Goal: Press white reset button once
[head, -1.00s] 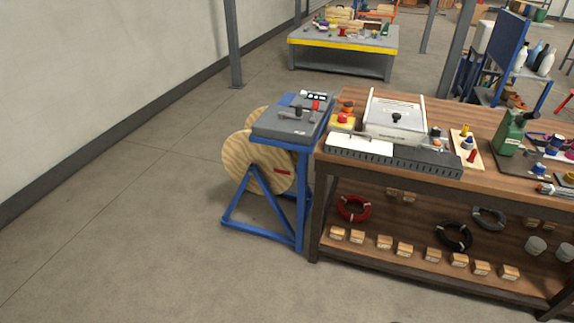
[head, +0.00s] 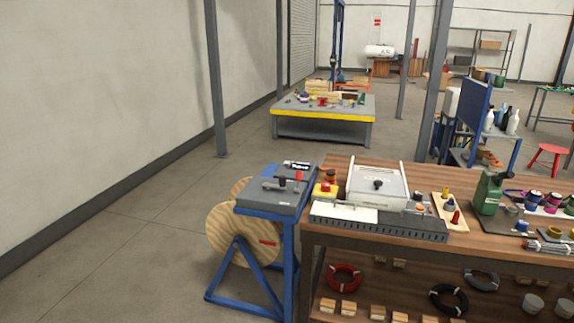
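I cannot pick out a white reset button for certain at this size. A small grey box with an orange top (head: 419,207) stands right of a light grey enclosure with a clear-looking lid and black knob (head: 378,186). A board with a yellow, a blue and a red knob (head: 450,211) lies further right. My gripper is not in view.
A blue stand with a grey top (head: 270,196) adjoins the bench's left end, with a wooden cable reel (head: 240,238) beside it. A yellow-edged table (head: 323,123) and a grey post (head: 216,80) stand behind. The floor at left is clear.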

